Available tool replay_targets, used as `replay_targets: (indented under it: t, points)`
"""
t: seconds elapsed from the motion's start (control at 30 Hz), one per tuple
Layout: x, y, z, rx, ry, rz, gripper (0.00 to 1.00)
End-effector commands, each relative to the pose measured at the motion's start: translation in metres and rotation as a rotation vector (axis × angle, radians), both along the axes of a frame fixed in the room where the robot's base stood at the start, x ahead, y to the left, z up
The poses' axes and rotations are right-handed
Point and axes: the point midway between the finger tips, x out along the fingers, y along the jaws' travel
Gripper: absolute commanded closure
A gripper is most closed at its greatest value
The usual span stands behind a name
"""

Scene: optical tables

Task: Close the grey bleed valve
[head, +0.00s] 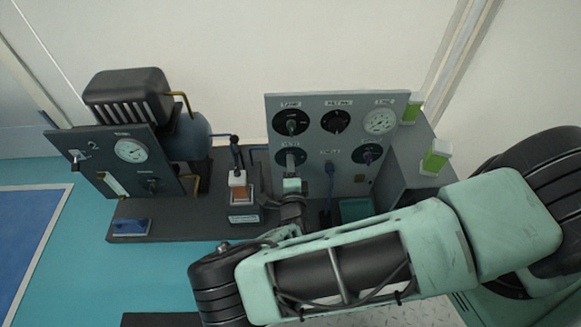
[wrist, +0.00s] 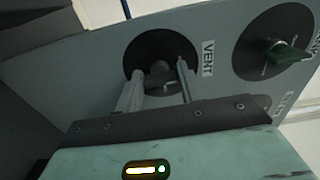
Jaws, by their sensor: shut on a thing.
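The grey valve knob (wrist: 158,75) sits on a black round plate marked VENT in the wrist view. My gripper (wrist: 161,70) has one finger on each side of this knob and is shut on it. In the head view my gripper (head: 291,168) reaches the lower left dial (head: 281,154) of the grey panel (head: 350,98). The knob there is mostly hidden by the fingers. Its exact turn angle is hard to tell.
A green knob (wrist: 287,53) is on the neighbouring dial. The panel also carries a black knob (head: 337,121), a gauge (head: 380,121) and a blue plugged hose (head: 330,172). A compressor unit (head: 128,93) stands left; green-and-white containers (head: 436,158) stand right.

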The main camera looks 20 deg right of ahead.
Motion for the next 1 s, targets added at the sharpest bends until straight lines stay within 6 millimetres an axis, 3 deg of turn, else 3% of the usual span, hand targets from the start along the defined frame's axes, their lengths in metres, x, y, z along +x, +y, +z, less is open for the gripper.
replay_targets:
  t: [0.27, 0.3, 0.33, 0.37, 0.73, 0.87, 1.0]
  points:
    - [-0.001, 0.000, -0.001, -0.002, 0.003, 0.001, 0.85]
    - [-0.001, 0.000, -0.001, -0.002, 0.003, 0.001, 0.51]
    - [-0.001, 0.000, -0.001, -0.002, 0.003, 0.001, 0.42]
    - [-0.001, 0.000, -0.001, -0.002, 0.003, 0.001, 0.40]
    - [-0.006, 0.003, 0.000, 0.000, 0.002, 0.003, 0.40]
    - [-0.023, 0.009, 0.001, 0.000, 0.003, 0.003, 0.40]
    - [-0.053, 0.019, 0.002, 0.001, 0.003, 0.004, 0.40]
